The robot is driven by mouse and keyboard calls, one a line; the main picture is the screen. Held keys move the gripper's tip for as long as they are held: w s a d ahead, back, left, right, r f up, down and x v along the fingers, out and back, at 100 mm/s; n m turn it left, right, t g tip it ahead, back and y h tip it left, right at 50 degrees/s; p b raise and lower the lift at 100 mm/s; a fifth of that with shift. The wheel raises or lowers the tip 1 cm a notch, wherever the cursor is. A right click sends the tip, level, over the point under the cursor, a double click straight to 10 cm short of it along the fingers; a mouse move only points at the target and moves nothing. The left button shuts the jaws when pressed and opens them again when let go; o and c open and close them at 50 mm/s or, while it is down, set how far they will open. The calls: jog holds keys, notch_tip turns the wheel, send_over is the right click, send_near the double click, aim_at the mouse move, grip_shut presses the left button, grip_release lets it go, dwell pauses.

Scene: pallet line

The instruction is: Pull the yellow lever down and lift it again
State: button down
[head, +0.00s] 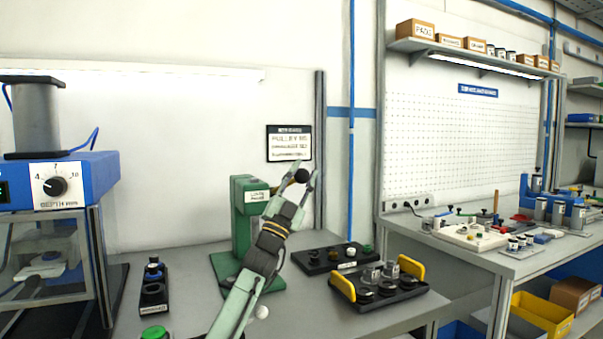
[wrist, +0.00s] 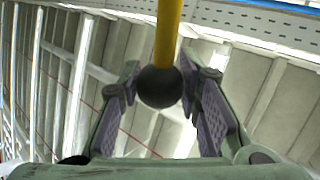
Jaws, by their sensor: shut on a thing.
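The yellow lever (wrist: 168,38) shows in the wrist view as a yellow rod coming down from the top edge to a round black knob (wrist: 159,87). My gripper (wrist: 160,88) is shut on this knob, with a finger on each side of it. In the head view the black knob (head: 302,176) sits between the fingertips of my gripper (head: 303,174), beside the top of a green press (head: 243,222) on the bench. My arm hides part of the press.
A black tray with yellow handles (head: 411,268) and a dark block with several knobs (head: 312,263) stand right of my arm. A small black stand (head: 153,288) and a green button (head: 154,333) are to the left, near a blue machine (head: 85,175).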

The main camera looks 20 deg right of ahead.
jog(key=shift+d+f, duration=0.1)
jog(key=shift+f, duration=0.35)
jog(key=c, duration=1.2)
grip_release()
jog(key=shift+r, duration=0.1)
jog(key=shift+o, duration=0.2)
jog(key=shift+s+a+f, duration=0.15)
jog(key=shift+a+f, duration=0.2)
jog(key=shift+f, duration=0.05)
jog(key=s+a, duration=0.6)
jog(key=a, duration=0.4)
jog(key=shift+a, duration=0.3)
jog(key=shift+c, duration=0.6)
